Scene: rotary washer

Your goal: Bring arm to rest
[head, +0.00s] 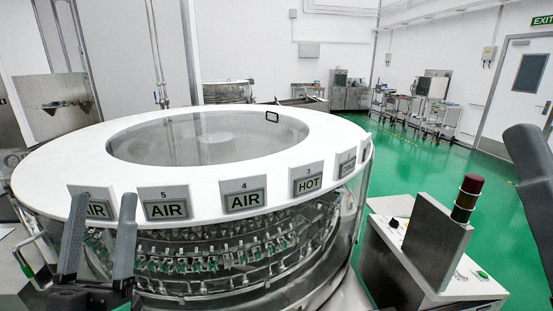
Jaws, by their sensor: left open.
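My left gripper (105,201) is at the lower left, in front of the rotary washer (300,150). Its two dark fingers point up and stand apart, with nothing between them. They overlap the washer's white rim near the AIR signs in the picture; I cannot tell whether they touch it. A dark part of my right arm or gripper (533,178) shows at the right edge, cut off by the frame. I cannot make out its jaws.
The round washer has a clear lid and a lit lower opening with metal racks. A control console (425,255) with a red-and-green signal light (467,198) stands at the lower right. Carts (440,118) line the far wall. The green floor (400,165) between is clear.

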